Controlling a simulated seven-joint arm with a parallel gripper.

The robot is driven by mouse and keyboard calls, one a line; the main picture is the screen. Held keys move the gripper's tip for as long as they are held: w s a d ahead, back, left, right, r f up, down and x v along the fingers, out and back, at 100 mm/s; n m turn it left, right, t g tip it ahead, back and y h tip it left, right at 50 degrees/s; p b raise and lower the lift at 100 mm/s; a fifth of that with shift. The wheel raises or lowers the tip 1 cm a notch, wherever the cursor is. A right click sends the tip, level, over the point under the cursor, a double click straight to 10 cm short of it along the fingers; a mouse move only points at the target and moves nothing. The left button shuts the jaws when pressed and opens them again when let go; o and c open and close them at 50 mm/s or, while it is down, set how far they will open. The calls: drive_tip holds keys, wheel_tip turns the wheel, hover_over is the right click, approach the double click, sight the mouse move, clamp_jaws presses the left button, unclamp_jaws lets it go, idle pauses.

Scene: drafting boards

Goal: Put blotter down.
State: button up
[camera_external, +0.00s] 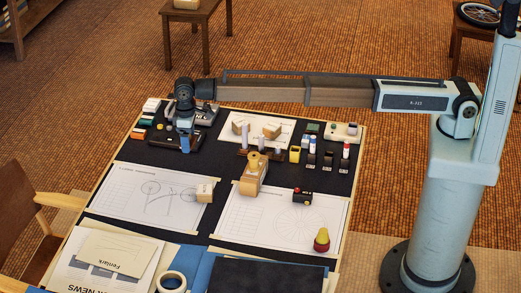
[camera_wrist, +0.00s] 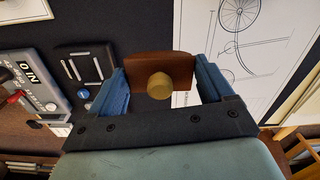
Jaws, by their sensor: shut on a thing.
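My gripper (camera_wrist: 161,72) has its two blue fingers closed on the sides of the blotter (camera_wrist: 178,66), a brown wooden piece with a round brass knob (camera_wrist: 160,86) facing the wrist camera. In the external view my gripper (camera_external: 185,142) points down over the far left part of the black board (camera_external: 227,140). The blotter is hard to make out there, largely hidden by the gripper. I cannot tell whether its underside touches the board.
A dark tool case (camera_wrist: 85,68) and a grey device (camera_wrist: 36,88) lie close beside the gripper. A bicycle drawing (camera_wrist: 240,45) lies on the other side. A wooden block with a knob (camera_external: 253,178) stands mid-board. Bare black board shows between the drawings.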

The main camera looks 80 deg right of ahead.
sight(189, 171)
drive_tip(key=shift+w+a+f, duration=0.1)
drive_tip(key=shift+w+a, duration=0.1)
drive_tip(key=shift+a, duration=0.4)
drive_tip(key=shift+a+f, duration=0.15)
drive_tip(key=shift+f, duration=4.75)
drive_tip(key=shift+f, duration=0.1)
drive_tip(key=o, duration=0.9)
drive_tip(key=shift+o, duration=0.2)
wheel_tip(189, 171, up, 12)
drive_tip(key=shift+r, duration=0.15)
